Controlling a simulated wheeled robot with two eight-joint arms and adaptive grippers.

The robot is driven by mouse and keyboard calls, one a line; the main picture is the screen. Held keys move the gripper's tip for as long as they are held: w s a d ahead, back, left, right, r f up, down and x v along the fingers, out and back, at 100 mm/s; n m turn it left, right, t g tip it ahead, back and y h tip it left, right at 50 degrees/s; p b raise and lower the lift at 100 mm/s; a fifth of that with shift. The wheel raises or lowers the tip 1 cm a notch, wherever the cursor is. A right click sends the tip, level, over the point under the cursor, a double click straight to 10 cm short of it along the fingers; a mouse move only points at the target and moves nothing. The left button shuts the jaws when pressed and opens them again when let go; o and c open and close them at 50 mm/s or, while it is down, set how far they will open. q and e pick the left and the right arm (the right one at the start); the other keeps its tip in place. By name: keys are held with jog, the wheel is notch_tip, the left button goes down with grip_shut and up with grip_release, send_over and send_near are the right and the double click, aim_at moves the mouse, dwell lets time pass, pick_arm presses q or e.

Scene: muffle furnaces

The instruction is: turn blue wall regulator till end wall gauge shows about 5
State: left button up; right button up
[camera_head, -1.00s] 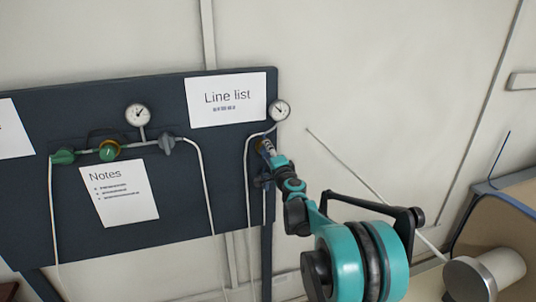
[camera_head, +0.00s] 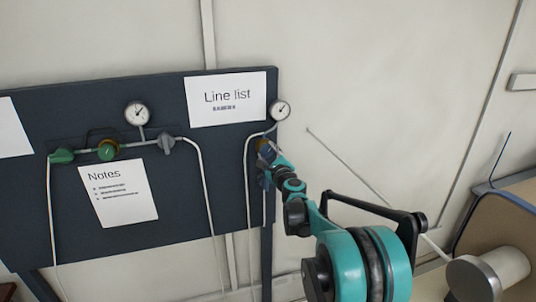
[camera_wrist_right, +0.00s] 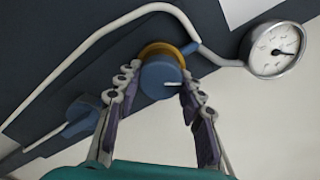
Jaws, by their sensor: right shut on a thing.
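The blue wall regulator knob (camera_wrist_right: 162,84) sits on a brass-coloured collar (camera_wrist_right: 165,50) at the board's right end. A white mark on its face points right in the wrist view. My right gripper (camera_wrist_right: 160,80) is shut on the knob, one finger on each side. In the head view the right gripper (camera_head: 270,156) reaches the board from the lower right and mostly hides the knob. The end gauge (camera_head: 280,110) is above it. In the wrist view this round white gauge (camera_wrist_right: 274,50) has its needle pointing right and slightly down; its numbers are too small to read. My left gripper is out of view.
A blue valve handle (camera_wrist_right: 82,115) is beside the regulator. A second line on the board has a green knob (camera_head: 108,150), a grey handle (camera_head: 166,145) and its own gauge (camera_head: 137,113). Thin pipes run down the board. A beige case (camera_head: 505,220) stands at the right.

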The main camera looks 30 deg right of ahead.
jog(key=shift+m, duration=1)
jog(key=shift+f, duration=0.1)
jog(key=o, duration=1.2)
jog(key=v, duration=1.2)
